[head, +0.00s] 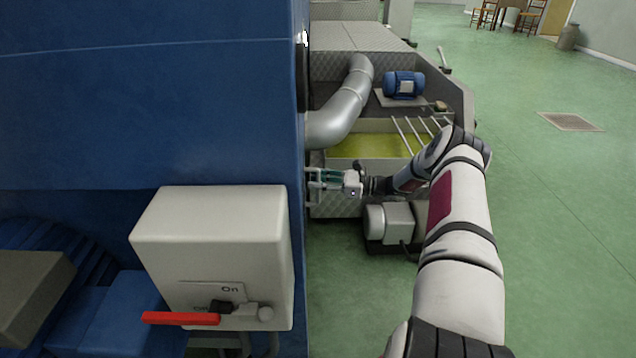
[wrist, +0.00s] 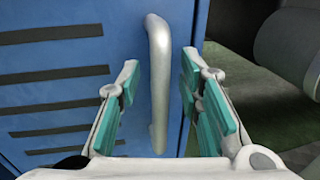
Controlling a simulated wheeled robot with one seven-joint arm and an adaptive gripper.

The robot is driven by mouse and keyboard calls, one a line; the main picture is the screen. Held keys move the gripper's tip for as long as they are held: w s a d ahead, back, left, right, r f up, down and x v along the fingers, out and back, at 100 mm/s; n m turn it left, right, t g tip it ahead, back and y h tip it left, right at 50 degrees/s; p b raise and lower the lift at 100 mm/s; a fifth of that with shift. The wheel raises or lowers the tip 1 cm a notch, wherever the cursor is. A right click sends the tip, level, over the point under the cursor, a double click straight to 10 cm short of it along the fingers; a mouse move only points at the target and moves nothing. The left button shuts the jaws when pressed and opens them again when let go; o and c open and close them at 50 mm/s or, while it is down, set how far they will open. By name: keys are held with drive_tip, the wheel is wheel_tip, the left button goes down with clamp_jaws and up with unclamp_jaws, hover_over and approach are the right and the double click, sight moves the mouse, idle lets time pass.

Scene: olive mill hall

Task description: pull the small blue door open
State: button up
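The small blue door (wrist: 60,75) fills the left of the wrist view, with several dark slots across it. Its light grey vertical bar handle (wrist: 158,85) stands near the door's right edge. My gripper (wrist: 160,95) is open, its teal-padded fingers on either side of the handle with a gap on each side. In the head view my gripper (head: 326,179) is at the right edge of the blue machine (head: 150,100). The door and its handle are hidden there by the machine's side.
A grey switch box (head: 215,240) with a red lever (head: 181,318) is on the near machine face. Beyond my gripper are a silver pipe (head: 345,105), a blue motor (head: 404,84) and a vat of yellow-green liquid (head: 368,146). A grey pump (head: 390,222) stands below my arm. Green floor is clear at right.

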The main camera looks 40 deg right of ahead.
drive_tip(key=shift+a, duration=0.1)
clamp_jaws()
